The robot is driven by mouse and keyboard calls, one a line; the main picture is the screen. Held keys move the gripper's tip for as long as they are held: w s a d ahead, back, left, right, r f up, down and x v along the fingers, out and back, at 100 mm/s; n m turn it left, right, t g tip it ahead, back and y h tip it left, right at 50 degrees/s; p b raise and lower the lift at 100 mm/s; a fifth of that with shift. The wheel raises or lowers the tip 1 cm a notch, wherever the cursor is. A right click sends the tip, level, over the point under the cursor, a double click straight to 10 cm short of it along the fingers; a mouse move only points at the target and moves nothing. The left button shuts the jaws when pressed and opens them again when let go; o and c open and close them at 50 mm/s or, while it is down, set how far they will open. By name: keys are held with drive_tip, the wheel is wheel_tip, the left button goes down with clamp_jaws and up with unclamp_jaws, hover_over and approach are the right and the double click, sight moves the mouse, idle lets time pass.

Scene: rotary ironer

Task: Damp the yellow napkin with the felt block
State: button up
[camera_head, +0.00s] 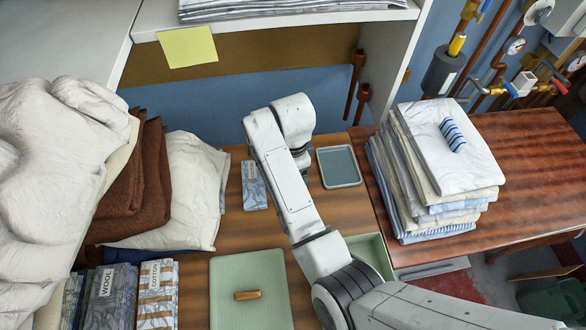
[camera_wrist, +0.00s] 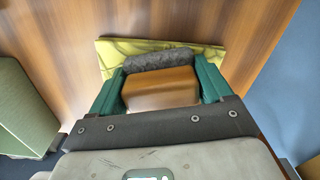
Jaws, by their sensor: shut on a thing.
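In the wrist view, my gripper (camera_wrist: 160,82) has its green fingers shut on the felt block, one on each side. The felt block has a wooden body (camera_wrist: 160,90) and a dark grey felt face (camera_wrist: 158,60) on the far side. The yellow napkin (camera_wrist: 214,56), with darker markings, lies on the wooden table just beyond and beneath the felt. The block covers its middle. I cannot tell whether the felt touches it. In the head view, my arm hides the gripper, the block and the napkin.
A shallow tray (camera_head: 339,167) lies right of my arm, and a grey patterned cloth (camera_head: 254,186) left of it. A green lid (camera_head: 228,279) with a wooden handle and a green box (camera_head: 370,250) are nearer. Folded linen (camera_head: 436,165) stands right. A shelf (camera_head: 282,22) overhangs the back.

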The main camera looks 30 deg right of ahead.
idle(0.4)
wheel_tip(320, 180, up, 7)
drive_tip(key=p, duration=0.7)
drive_tip(key=shift+d, duration=0.1)
idle(0.5)
